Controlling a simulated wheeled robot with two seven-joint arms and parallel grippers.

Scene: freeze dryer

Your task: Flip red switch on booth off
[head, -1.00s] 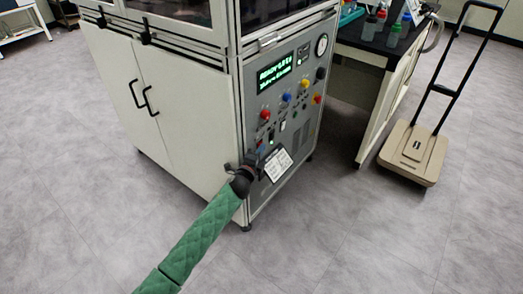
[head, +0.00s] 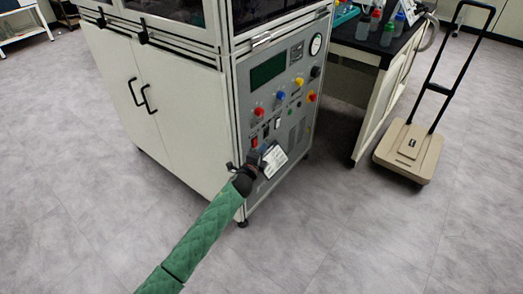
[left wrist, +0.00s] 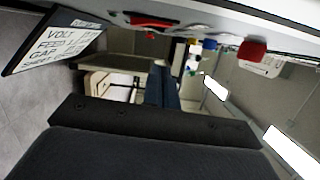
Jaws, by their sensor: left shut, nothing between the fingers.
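The booth is a pale cabinet (head: 180,105) with a grey control panel (head: 303,115) on its right face. A small red switch (head: 254,142) sits low on the panel's left part, just above my left gripper. My left gripper (head: 259,158) is shut and empty, close to the panel beneath the switch; whether it touches cannot be told. The panel's display (head: 268,71) is dark. My right gripper is not in view.
Above the switch are red (head: 259,111), blue (head: 280,96) and yellow (head: 299,82) knobs. A white label card (head: 274,160) is beside the gripper. A bench with bottles and a beige hand cart (head: 408,150) stand right. The floor in front is clear.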

